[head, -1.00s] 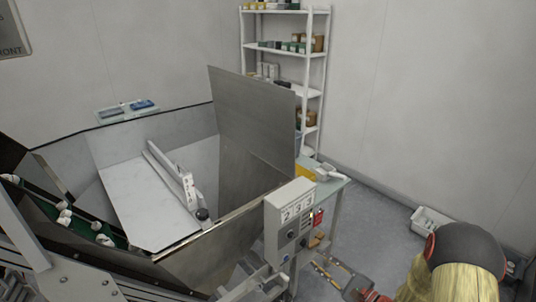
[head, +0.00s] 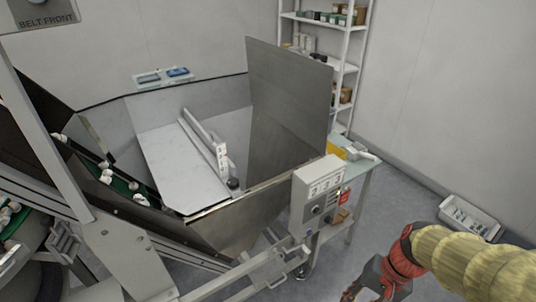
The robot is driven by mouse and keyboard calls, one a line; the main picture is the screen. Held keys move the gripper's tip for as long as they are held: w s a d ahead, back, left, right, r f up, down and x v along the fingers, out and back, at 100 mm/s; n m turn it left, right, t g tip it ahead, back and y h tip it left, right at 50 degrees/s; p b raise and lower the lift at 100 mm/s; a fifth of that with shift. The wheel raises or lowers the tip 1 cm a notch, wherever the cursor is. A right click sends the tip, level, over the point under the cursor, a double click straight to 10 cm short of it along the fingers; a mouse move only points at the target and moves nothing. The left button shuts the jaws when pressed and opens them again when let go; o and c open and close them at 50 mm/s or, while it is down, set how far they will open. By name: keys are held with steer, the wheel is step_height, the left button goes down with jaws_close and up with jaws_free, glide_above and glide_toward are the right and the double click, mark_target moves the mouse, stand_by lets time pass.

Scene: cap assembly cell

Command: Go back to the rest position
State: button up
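My arm in its yellow cover (head: 470,262) enters at the lower right. Its red joint (head: 403,258) and a dark wrist part lie at the bottom edge, in front of the grey floor. My gripper's fingers are not visible, so I cannot see whether they are open or hold anything. The arm shows apart from the large metal hopper (head: 285,110) and the grey control box (head: 318,200), to the right of and below them in the picture.
A green belt (head: 122,186) with white caps runs at the left. A small table (head: 362,168) stands behind the control box. A white shelf (head: 345,68) stands at the back. A white bin (head: 470,215) sits on the floor at right. Floor between table and bin is clear.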

step_height(320, 180, up, 19)
steer(key=s+a+n+t+h+p, duration=0.1)
steer(key=a+n+t+h, duration=0.1)
steer(key=n+t, duration=0.4)
steer(key=shift+f+h+p, duration=0.2)
steer(key=shift+h+p, duration=0.2)
steer(key=shift+h, duration=0.3)
steer(key=shift+o, duration=0.2)
steer(key=shift+a, duration=0.1)
